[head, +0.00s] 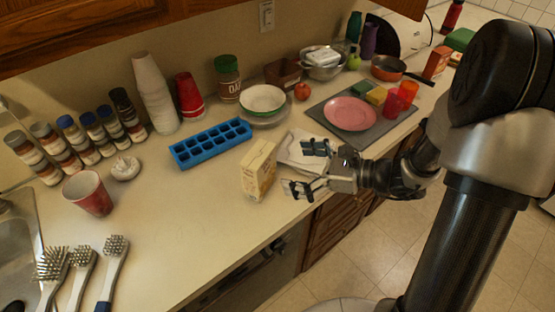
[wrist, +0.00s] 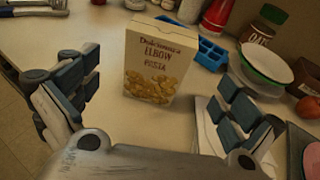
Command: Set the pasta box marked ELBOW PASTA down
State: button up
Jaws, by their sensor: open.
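The pasta box (head: 259,170) is cream-yellow and stands upright on the counter, close to its front edge. In the wrist view the box (wrist: 157,60) faces me with the words ELBOW PASTA and a picture of pasta on its front. My gripper (head: 307,168) is open, just to the right of the box in the head view. In the wrist view its two fingers (wrist: 150,108) are spread wide, with the box beyond them and a visible gap on both sides. The fingers do not appear to touch the box.
A blue ice tray (head: 210,142) lies behind the box. A white cloth or paper (head: 298,150) lies close behind my gripper. A grey mat (head: 335,126) with a pink plate (head: 350,113) is to the right. The counter left of the box is clear up to the brushes (head: 82,262).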

jog(key=s+a+r+n+g+h, duration=0.2)
jog(key=s+r+n+g+h, duration=0.1)
jog(key=s+n, duration=0.45)
jog(key=s+a+r+n+g+h, duration=0.2)
jog(key=s+r+n+g, duration=0.1)
jog(key=s+n, duration=0.4)
jog(key=s+d+r+n+t+h, duration=0.4)
jog(key=s+d+r+n+h, duration=0.1)
jog(key=d+n+h, duration=0.3)
jog(key=shift+s+d+r+n, duration=0.25)
jog(key=shift+s+d+n, duration=0.2)
jog(key=shift+s+d, duration=0.35)
